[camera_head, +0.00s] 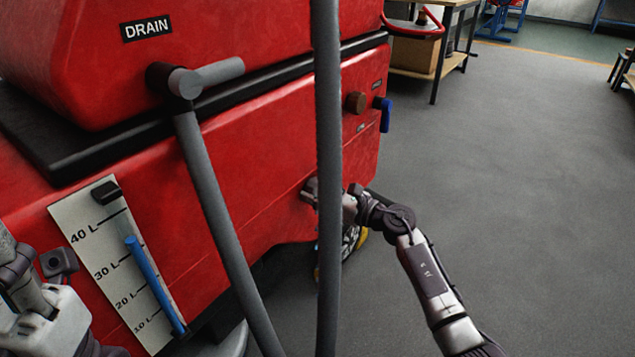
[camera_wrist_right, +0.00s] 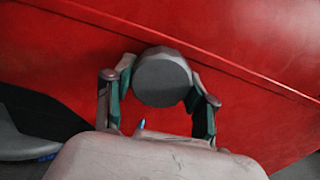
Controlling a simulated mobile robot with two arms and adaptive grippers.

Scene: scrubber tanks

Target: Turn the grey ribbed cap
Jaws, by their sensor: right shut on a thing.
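The grey cap (camera_wrist_right: 162,80) shows in the right wrist view as a round, dull grey disc standing out from the red tank wall. Its ribs cannot be made out. My right gripper (camera_wrist_right: 163,95) is shut on it, with one finger on each side. In the head view my right gripper (camera_head: 311,190) is against the red side of the machine, partly behind a grey upright tube, and the cap cannot be told apart there. My left gripper (camera_head: 58,263) is at the lower left edge; its fingers do not show clearly enough to judge.
The red machine (camera_head: 270,140) carries a drain elbow with a grey hose (camera_head: 215,200), a level scale (camera_head: 95,245) with a blue tube, a brown knob (camera_head: 355,102) and a blue handle (camera_head: 384,115). The grey upright tube (camera_head: 328,150) crosses the view. Open floor (camera_head: 500,180) lies right.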

